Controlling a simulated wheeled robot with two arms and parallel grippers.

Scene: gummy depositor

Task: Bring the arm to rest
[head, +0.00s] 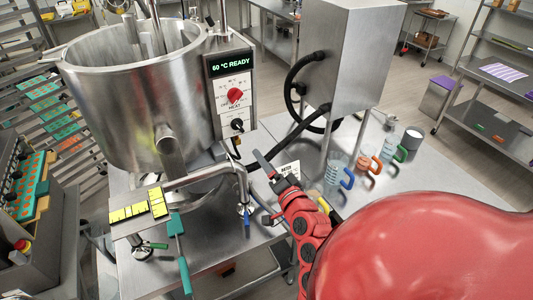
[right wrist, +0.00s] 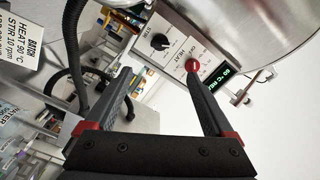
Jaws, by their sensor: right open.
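My right gripper (head: 262,184) is out in front of the steel kettle's control panel (head: 234,95), with its red arm coming in from the lower right. In the right wrist view its two dark fingers (right wrist: 160,75) are wide apart with nothing between them. The panel display reads 60 °C READY; below it are a red heat knob (head: 235,96) and a black stir knob (head: 237,125). The red knob also shows beyond one fingertip in the right wrist view (right wrist: 192,65). I cannot tell whether the fingers touch anything. My left gripper is not in view.
The kettle (head: 140,100) and its outlet pipe (head: 205,174) stand close left of my gripper. A steel cabinet (head: 345,60) with a black hose is behind. Handled jugs (head: 338,175) stand on the table to the right. A batch card (right wrist: 20,40) shows in the wrist view.

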